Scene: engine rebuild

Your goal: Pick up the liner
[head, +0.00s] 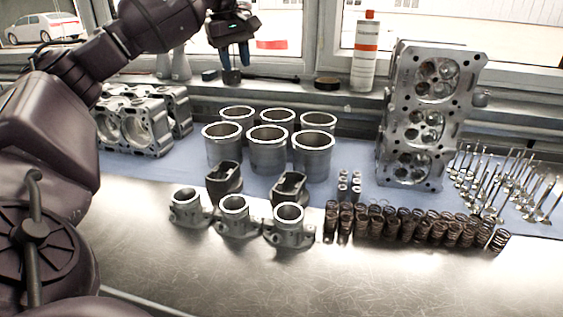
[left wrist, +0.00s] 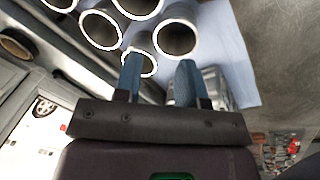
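Several grey metal cylinder liners stand upright in two rows on the blue mat in the head view, among them a front-left liner (head: 222,150), a front-middle liner (head: 268,155) and a front-right liner (head: 312,162). My left gripper (head: 235,65) is high above and behind them, in front of the window, fingers pointing down. In the left wrist view the gripper (left wrist: 159,68) is open and empty. Liner rims show beyond its fingertips; one liner (left wrist: 178,38) lies past the right finger, and another rim (left wrist: 140,62) is partly hidden behind the left finger. My right gripper is not in view.
A tall cylinder head (head: 412,120) stands right of the liners, with valves (head: 500,185) and springs (head: 420,225) nearby. Engine blocks (head: 135,125) stand at left. Small housings (head: 238,218) sit in front. A bottle (head: 365,55) stands on the sill.

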